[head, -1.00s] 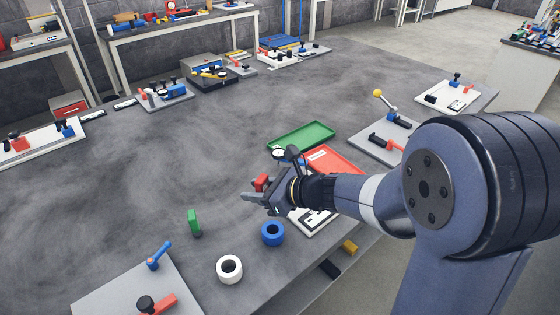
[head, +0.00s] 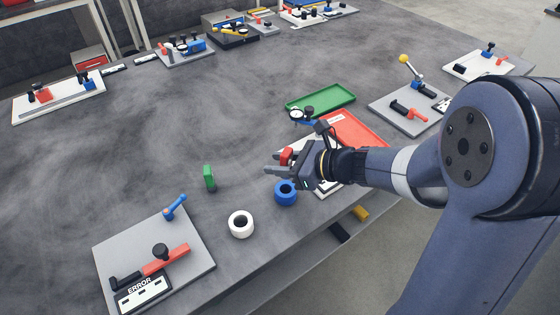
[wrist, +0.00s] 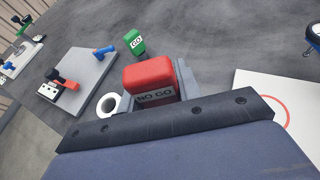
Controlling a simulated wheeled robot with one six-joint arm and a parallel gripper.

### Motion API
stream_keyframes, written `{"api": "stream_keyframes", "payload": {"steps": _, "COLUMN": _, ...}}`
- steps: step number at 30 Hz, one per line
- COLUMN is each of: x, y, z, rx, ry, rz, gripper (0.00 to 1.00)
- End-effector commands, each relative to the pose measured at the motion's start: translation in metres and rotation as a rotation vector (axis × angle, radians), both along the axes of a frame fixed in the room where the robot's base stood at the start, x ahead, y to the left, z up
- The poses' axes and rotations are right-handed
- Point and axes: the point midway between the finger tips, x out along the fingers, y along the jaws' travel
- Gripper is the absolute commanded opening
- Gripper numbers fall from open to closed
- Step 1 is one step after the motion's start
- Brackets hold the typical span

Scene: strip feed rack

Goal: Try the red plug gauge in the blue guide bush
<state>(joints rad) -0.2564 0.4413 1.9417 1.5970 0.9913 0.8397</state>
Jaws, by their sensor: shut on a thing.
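The red plug gauge (wrist: 150,82), labelled NO GO, is held between the jaws of my gripper (head: 284,162). In the head view only a small red part of the gauge (head: 286,156) shows between the fingers. The blue guide bush (head: 286,192), a ring with a dark bore, sits on the grey table just below my gripper in the picture. The gauge is above the table and apart from the bush's bore. The bush is hidden in the wrist view. The lower end of the gauge is hidden in both views.
A white bush (head: 241,224) and a green GO gauge (head: 209,178) stand to the left. A grey plate with clamps (head: 190,235) is at lower left. A red tray (head: 365,133), green tray (head: 320,99) and dial gauge (head: 299,115) lie behind the gripper. The table's middle is clear.

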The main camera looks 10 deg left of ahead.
Motion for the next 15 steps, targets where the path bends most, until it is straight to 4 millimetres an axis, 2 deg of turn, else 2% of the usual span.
{"api": "stream_keyframes", "payload": {"steps": 1, "x": 0.0, "y": 0.0, "z": -0.009, "rx": 0.0, "ry": 0.0, "rz": 0.0, "gripper": 0.05}}
{"api": "stream_keyframes", "payload": {"steps": 6, "x": 0.0, "y": 0.0, "z": -0.026, "rx": 0.0, "ry": 0.001, "rz": 0.0, "gripper": 0.05}}
{"api": "stream_keyframes", "payload": {"steps": 15, "x": 0.0, "y": 0.0, "z": -0.042, "rx": 0.001, "ry": -0.001, "rz": -0.001, "gripper": 0.05}}
